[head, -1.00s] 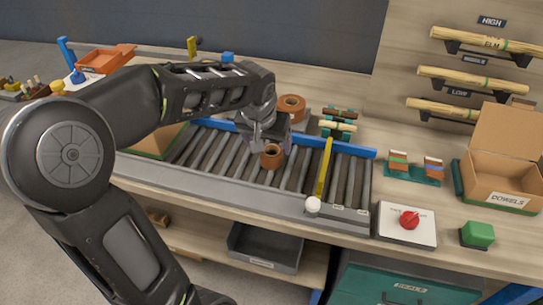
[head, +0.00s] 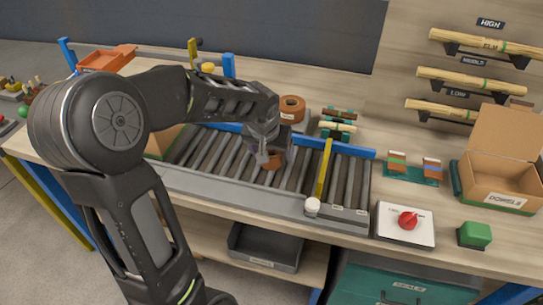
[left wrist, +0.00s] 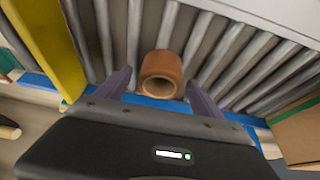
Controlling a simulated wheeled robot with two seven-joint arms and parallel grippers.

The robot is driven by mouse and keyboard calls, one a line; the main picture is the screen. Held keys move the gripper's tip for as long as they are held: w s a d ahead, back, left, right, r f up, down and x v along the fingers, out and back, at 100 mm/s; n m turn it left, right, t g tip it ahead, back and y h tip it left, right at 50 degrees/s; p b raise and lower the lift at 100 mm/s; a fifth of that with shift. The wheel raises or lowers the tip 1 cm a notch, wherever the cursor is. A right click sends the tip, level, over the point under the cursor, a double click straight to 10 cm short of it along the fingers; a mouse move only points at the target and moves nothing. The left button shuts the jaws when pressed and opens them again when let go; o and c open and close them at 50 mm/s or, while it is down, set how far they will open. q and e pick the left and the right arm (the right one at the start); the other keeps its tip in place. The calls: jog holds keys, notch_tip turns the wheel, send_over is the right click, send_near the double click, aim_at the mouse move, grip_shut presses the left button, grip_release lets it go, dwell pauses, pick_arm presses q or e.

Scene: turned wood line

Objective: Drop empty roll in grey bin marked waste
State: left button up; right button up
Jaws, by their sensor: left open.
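The empty roll (head: 272,163), a short brown hollow tube, rests on the grey roller conveyor (head: 213,160). My left gripper (head: 268,153) is over it and hides much of it in the head view. In the left wrist view, the roll (left wrist: 162,75) shows between the tips of my two open fingers (left wrist: 159,80), with a gap on each side. A dark grey bin (head: 265,247) sits on the shelf below the bench; its label is too small to read. My right gripper is not in view.
A yellow bar (head: 324,170) crosses the conveyor to the right of the roll. A wider brown tape-like roll (head: 292,108) stands behind the blue rail (head: 357,150). A white plate with a red knob (head: 407,222) and an open dowel box (head: 497,188) are at right.

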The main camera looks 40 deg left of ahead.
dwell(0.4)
pick_arm(q)
jog(key=c, duration=1.5)
notch_tip(320, 180, up, 10)
jog(key=shift+r+b, duration=0.1)
jog(key=shift+b, duration=0.2)
jog(key=shift+c, duration=0.2)
